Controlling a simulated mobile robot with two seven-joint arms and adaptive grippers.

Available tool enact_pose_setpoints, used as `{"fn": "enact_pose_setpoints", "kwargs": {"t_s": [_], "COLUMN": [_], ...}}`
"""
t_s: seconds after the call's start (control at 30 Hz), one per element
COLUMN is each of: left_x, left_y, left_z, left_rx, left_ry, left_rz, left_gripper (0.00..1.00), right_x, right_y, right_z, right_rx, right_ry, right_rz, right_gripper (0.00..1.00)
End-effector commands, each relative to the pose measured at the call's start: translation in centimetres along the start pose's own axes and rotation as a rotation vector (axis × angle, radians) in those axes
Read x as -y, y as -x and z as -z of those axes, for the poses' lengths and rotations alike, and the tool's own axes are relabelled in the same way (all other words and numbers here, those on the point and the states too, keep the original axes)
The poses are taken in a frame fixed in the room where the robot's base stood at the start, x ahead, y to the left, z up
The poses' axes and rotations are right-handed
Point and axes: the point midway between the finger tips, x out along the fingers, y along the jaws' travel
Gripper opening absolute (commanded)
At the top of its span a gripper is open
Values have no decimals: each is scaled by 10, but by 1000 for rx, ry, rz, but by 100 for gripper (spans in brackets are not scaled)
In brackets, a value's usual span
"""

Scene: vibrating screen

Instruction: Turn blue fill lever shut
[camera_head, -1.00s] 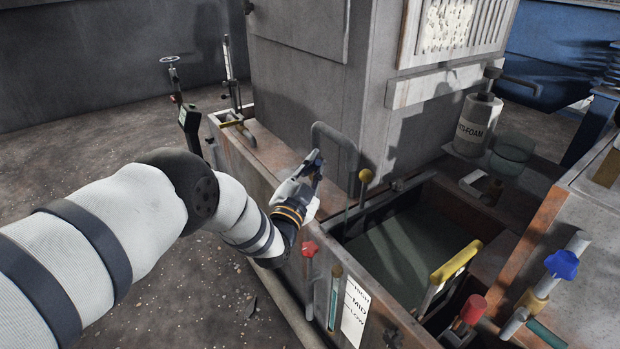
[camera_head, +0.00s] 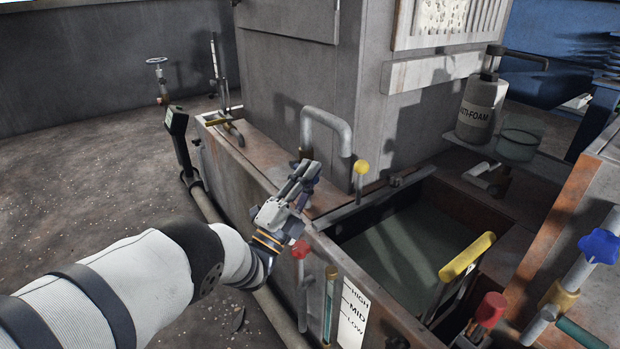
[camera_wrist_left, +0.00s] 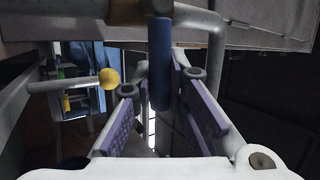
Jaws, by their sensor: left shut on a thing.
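The blue lever (camera_wrist_left: 160,65) hangs as a short blue bar below a brown pipe joint in the left wrist view. It lies between the purple-padded fingers of my left gripper (camera_wrist_left: 160,88), which is shut on it. In the head view my left gripper (camera_head: 302,180) is at the tank's near rim, in front of a bent grey pipe (camera_head: 330,122). There the gripper mostly hides the lever, so its angle is hard to tell. My right gripper is in neither view.
A red knob (camera_head: 300,250) and a level gauge (camera_head: 330,300) are just below the gripper. A yellow-knobbed lever (camera_head: 362,167) stands close to its right. The open tank (camera_head: 405,250) has a yellow handle (camera_head: 466,257). A blue star knob (camera_head: 599,246) is far right.

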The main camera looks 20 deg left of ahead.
Motion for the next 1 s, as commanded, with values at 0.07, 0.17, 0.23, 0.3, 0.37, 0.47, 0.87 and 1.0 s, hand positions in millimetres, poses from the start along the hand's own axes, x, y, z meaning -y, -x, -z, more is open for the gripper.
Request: {"fn": "enact_pose_setpoints", "kwargs": {"t_s": [0.07,0.17,0.23,0.3,0.37,0.47,0.87,1.0], "left_x": [-4,-5,-4,-4,-4,-4,-4,-3], "left_y": [3,3,3,3,3,3,3,2], "left_z": [-2,-2,-2,-2,-2,-2,-2,-1], "left_rx": [-10,-21,-25,-28,-30,-30,-30,-31], "left_ry": [-18,-33,-40,-44,-47,-48,-48,-47], "left_rz": [-2,3,5,6,7,7,8,9], "left_gripper": [0,0,0,0,0,0,35,35], "right_x": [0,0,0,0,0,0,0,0], "right_y": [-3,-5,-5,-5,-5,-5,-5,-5], "right_z": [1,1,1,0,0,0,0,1], "right_rx": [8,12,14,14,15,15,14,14], "right_ry": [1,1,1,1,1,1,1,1], "right_rz": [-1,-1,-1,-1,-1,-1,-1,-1], "right_gripper": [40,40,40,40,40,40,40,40]}}
